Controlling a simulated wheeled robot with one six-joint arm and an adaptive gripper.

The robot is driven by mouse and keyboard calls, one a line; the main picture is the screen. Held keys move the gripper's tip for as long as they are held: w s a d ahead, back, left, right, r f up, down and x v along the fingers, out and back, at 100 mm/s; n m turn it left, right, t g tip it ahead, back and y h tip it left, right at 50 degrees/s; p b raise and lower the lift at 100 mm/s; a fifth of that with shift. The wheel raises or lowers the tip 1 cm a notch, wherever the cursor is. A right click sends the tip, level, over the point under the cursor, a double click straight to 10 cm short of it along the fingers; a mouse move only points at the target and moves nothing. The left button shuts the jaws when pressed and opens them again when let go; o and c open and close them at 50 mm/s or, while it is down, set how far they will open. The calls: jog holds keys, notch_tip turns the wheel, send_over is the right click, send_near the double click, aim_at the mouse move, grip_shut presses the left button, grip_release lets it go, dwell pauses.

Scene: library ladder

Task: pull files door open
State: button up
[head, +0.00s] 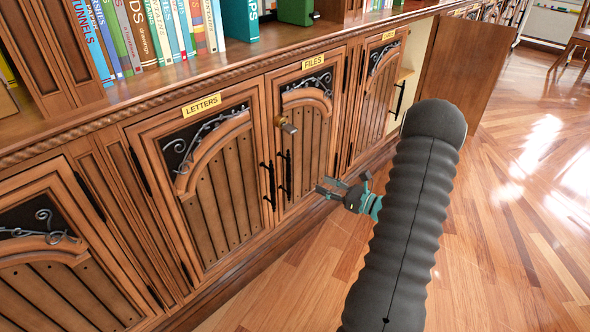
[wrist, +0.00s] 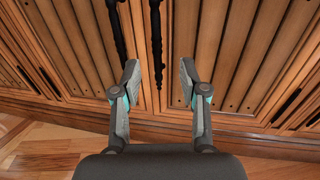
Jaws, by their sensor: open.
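The files door (head: 318,140) is a wooden panel door with an arch and dark scrollwork, under a yellow FILES label (head: 313,62). It looks shut. My gripper (head: 340,185) is open and empty, to the right of the handle and in front of the door's lower part. In the wrist view, the fingers (wrist: 158,68) are apart, and the files handle (wrist: 156,38) runs beyond them, lined up with the gap. No contact shows.
The letters door (head: 208,185) is at left; its own black handle (head: 267,186) is close beside the files handle. At right, another cabinet door (head: 465,80) stands open. Books (head: 160,30) line the shelf above. Open wooden floor (head: 500,250) lies at right.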

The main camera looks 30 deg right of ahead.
aim_at(288, 171)
jog(key=p+x, duration=0.1)
jog(key=x, duration=1.3)
jog(key=shift+a, duration=0.2)
